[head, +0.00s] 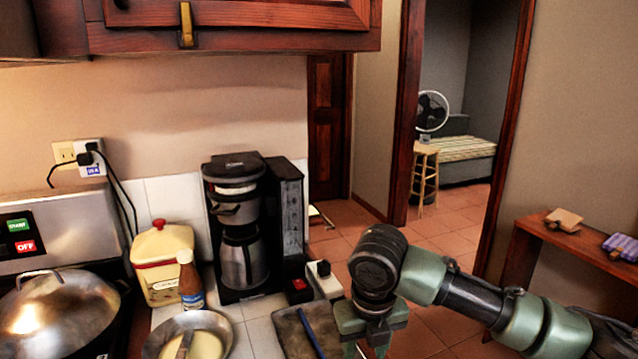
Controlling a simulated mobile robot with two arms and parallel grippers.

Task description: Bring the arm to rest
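My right arm comes in from the right edge, green and black, and bends downward at a dark wrist joint. Its gripper (368,343) hangs pointing down at the bottom edge, just right of the dark tray on the counter. The lower part of the gripper is cut off by the frame, so I cannot see its fingertips or whether it holds anything. My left arm and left gripper are not in view.
A dark tray (286,335) with a blue-handled utensil lies beside the gripper. A coffee maker (238,190), a cream canister (160,250), a brown bottle (190,283), a pan (213,322) and a lidded wok (55,315) crowd the counter. Floor (455,230) is open beyond.

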